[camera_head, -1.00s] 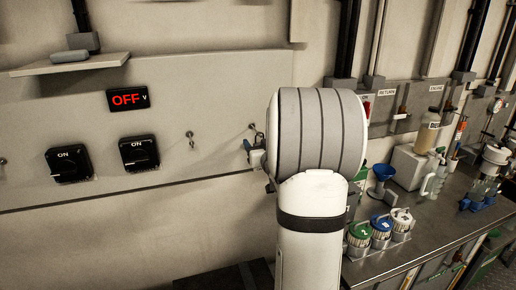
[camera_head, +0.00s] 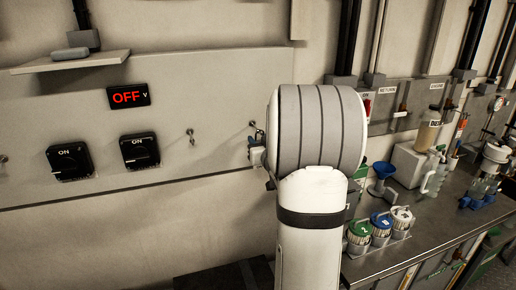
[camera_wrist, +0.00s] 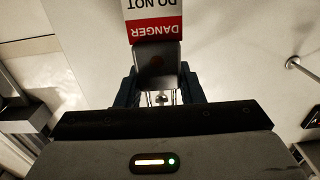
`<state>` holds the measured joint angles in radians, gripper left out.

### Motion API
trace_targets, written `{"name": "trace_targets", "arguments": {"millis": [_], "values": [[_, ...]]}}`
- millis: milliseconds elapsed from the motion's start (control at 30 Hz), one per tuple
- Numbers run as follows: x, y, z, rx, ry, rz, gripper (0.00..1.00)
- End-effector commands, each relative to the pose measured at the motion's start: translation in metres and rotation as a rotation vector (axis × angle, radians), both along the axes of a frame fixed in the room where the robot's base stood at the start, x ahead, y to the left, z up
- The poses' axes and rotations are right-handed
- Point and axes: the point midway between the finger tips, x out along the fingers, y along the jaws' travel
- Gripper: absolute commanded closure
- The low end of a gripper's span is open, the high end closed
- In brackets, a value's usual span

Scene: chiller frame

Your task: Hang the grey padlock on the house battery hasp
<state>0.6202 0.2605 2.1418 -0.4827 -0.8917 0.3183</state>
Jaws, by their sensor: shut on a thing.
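In the wrist view my gripper (camera_wrist: 160,88) is shut on a grey padlock (camera_wrist: 157,56), held between its two dark blue fingers. A red and white DANGER tag (camera_wrist: 155,22) is at the padlock, upside down in the picture. Thin metal parts show between the fingers below the padlock body; I cannot tell whether they are the shackle or a hasp. In the head view my arm hides most of the gripper and padlock, close to a wall fitting (camera_head: 252,126). I cannot tell whether the padlock touches it. No house battery label is readable.
Another small wall fitting (camera_head: 191,137) is to the left, beside two black ON switches (camera_head: 140,151), (camera_head: 69,161) under a red OFF display (camera_head: 128,96). A shelf (camera_head: 70,63) juts out above. A metal bench (camera_head: 370,262) with canisters and bottles is at right.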

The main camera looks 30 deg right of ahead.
Motion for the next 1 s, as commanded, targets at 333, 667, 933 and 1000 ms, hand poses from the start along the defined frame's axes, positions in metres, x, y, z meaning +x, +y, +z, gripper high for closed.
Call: {"name": "trace_targets", "arguments": {"millis": [333, 667, 933, 1000], "values": [[0.0, 0.0, 0.013, -0.004, -0.003, 0.0, 0.93], [-0.053, 0.012, 0.015, -0.002, -0.001, -0.004, 0.93], [-0.108, 0.026, 0.015, -0.002, -0.004, -0.005, 0.93], [-0.121, 0.029, 0.015, -0.003, -0.002, -0.006, 0.93]]}}
